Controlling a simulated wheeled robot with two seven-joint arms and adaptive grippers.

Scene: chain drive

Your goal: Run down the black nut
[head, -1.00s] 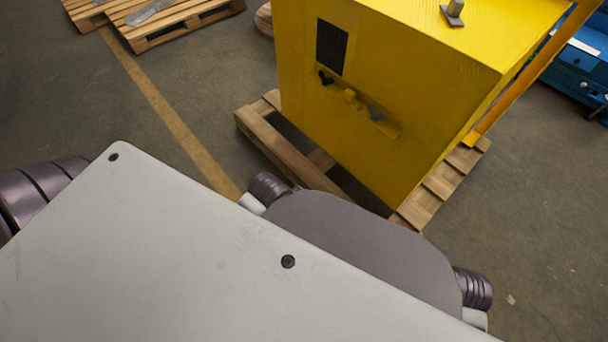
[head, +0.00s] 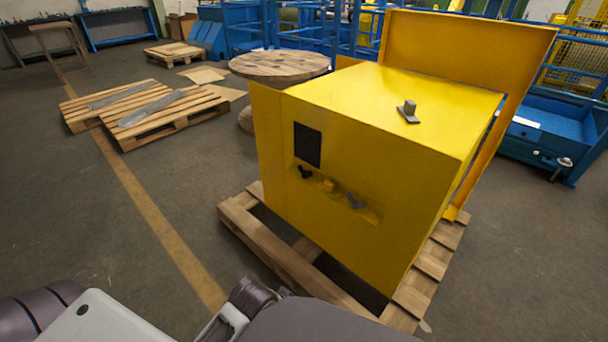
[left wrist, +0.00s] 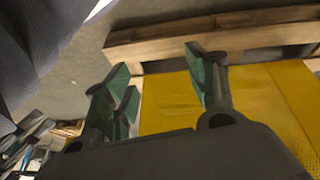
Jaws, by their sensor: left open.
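A yellow cabinet (head: 345,225) stands on a wooden pallet. Low on its front, below a black rectangular panel (head: 307,145), sits a small black wing-shaped part (head: 305,172) that looks like the black nut. Beside it are a small yellow part (head: 328,185) and a grey wing-shaped part (head: 355,201). In the left wrist view my left gripper (left wrist: 160,85) is open, its green-tipped fingers apart with nothing between them. A yellow surface (left wrist: 165,110) lies beyond the fingers; no nut shows there. My right gripper is out of view.
The pallet's slats (head: 262,240) stick out beyond the cabinet's foot. A bracket-like metal piece (head: 408,112) lies on the cabinet top. A yellow upright panel (head: 460,50) rises behind. Another pallet (head: 165,120) stands at left; the grey floor between is open.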

